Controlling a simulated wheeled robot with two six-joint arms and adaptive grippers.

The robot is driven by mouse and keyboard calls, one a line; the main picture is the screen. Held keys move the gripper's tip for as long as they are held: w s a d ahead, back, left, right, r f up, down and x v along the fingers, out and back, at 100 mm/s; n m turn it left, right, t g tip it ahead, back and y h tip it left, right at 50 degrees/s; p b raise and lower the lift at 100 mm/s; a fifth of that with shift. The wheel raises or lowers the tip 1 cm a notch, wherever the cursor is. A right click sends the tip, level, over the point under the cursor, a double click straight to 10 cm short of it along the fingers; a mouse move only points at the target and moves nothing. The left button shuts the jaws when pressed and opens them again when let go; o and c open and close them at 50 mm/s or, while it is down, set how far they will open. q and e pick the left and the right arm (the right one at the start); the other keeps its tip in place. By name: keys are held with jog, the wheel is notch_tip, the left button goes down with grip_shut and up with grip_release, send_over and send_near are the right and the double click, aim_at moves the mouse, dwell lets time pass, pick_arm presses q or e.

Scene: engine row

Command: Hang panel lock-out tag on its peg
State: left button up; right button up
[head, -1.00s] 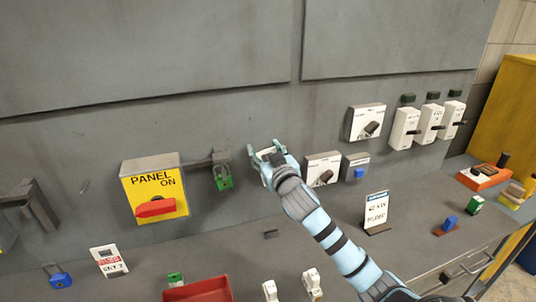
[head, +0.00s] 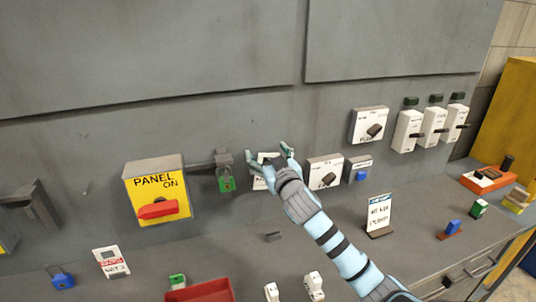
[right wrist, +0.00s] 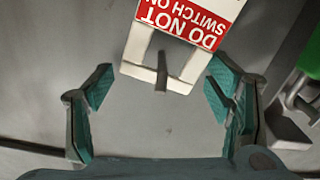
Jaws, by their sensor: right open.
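The panel lock-out tag (right wrist: 190,22), white with a red "DO NOT SWITCH ON" band, is upside down in the right wrist view. Its white end loop sits at a small grey peg (right wrist: 161,72), which crosses the loop's bar and seems to pass through its opening. In the head view a white part of the tag (head: 260,184) shows below my right gripper (head: 268,155). That gripper is open, with its teal fingers (right wrist: 158,88) apart on either side of the loop and touching nothing visible. My left gripper is not in view.
Left of the gripper are the yellow PANEL box (head: 143,186) with a red handle and a hasp with a green padlock (head: 226,181). White switch boxes (head: 324,172) stand close on its right. A red tray (head: 205,291) and another tag (head: 110,262) lie on the bench below.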

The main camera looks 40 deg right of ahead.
jog(key=v, duration=1.2)
jog(key=shift+d+f, duration=0.1)
